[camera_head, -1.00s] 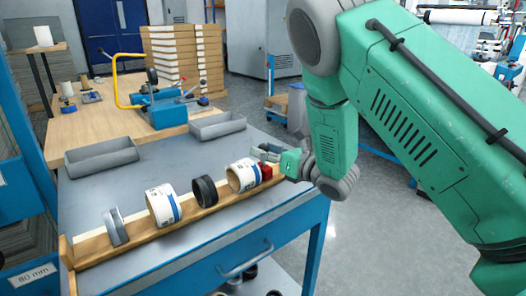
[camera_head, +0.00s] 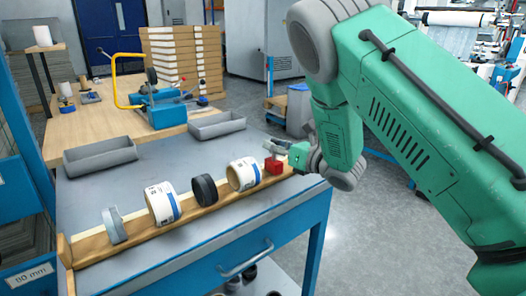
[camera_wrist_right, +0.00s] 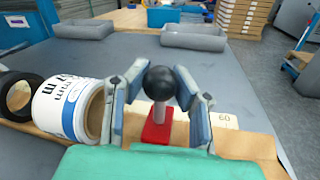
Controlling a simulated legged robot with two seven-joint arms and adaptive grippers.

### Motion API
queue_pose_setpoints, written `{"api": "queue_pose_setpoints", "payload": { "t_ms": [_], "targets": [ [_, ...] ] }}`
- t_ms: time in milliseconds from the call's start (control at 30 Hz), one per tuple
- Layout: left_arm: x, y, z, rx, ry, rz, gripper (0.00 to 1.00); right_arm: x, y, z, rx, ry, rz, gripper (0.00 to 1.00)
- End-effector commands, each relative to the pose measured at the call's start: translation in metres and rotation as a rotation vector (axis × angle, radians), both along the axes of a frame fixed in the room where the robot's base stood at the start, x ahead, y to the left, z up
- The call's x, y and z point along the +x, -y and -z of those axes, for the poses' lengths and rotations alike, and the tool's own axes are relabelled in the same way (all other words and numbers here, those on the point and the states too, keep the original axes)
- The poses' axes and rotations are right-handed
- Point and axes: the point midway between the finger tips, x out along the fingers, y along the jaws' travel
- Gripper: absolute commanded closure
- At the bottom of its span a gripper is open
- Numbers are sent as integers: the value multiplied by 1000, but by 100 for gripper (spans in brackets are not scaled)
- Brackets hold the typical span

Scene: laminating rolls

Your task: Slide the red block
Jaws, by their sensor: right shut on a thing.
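The red block (camera_head: 273,167) sits on the wooden rail (camera_head: 190,219) at its right end, just right of the nearest white roll (camera_head: 243,173), with a small gap between them. In the right wrist view the red block (camera_wrist_right: 157,128) carries a pin with a black ball knob (camera_wrist_right: 160,82). My right gripper (camera_head: 275,148) is at the block, its two fingers on either side of the knob and shut on it. My left gripper is not in view.
Two grey trays (camera_head: 100,157) (camera_head: 217,125) stand at the table's back. The grey tabletop (camera_head: 165,165) between is clear.

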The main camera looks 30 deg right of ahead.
Motion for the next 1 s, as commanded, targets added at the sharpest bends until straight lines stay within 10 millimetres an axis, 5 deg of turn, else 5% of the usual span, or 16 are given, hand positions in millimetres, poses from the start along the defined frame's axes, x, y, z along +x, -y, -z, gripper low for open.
{"api": "queue_pose_setpoints", "payload": {
  "t_ms": [200,500,1000],
  "targets": [
    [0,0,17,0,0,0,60,4,58,4,-4,1,4,100],
    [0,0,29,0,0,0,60,8,111,2,-1,0,4,100],
    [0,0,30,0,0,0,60,9,123,1,1,-2,4,100]
  ]
}}
